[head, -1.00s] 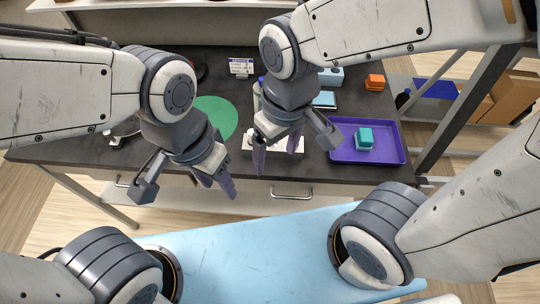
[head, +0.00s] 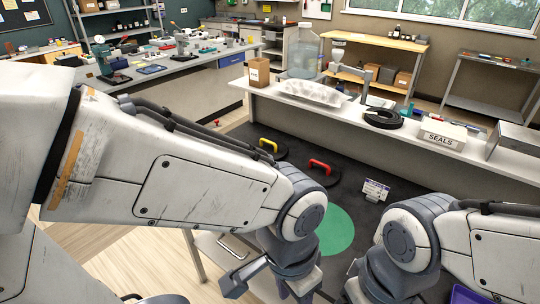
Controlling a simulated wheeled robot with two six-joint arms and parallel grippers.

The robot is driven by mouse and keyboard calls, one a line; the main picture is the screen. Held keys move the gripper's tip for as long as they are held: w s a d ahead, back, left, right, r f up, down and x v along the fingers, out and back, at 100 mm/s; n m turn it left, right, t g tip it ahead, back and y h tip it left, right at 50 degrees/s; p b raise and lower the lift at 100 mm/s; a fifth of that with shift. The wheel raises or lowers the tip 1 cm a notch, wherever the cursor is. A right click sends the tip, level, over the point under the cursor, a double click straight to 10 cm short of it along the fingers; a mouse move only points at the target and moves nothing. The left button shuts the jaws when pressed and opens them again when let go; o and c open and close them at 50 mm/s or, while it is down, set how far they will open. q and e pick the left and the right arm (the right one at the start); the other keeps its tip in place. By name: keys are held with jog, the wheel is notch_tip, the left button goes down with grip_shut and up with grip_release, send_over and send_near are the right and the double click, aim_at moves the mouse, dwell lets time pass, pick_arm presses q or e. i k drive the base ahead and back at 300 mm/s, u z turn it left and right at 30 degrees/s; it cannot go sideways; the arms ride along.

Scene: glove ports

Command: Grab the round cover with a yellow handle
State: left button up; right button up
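The round cover with a yellow handle (head: 271,144) lies flat on the dark bench top in the head view, beyond my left forearm. The cover is dark, and part of it is hidden behind that forearm. A similar dark round cover with a red handle (head: 320,166) lies to its right and nearer. My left gripper (head: 297,290) is low in the picture, well nearer than both covers, with its fingertips cut off by the lower edge. My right gripper (head: 368,290) is to its right, also cut off. Neither gripper shows its opening.
A green disc (head: 337,231) and a small sign card (head: 375,190) are on the dark bench. A raised white shelf behind holds a clear jug (head: 303,55), a black ring (head: 383,118) and a box marked SEALS (head: 441,134). A purple tray (head: 466,295) peeks in at bottom right.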

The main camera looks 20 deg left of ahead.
aim_at(268, 146)
jog(key=u, duration=1.9)
jog(key=i, duration=1.75)
jog(key=z, duration=3)
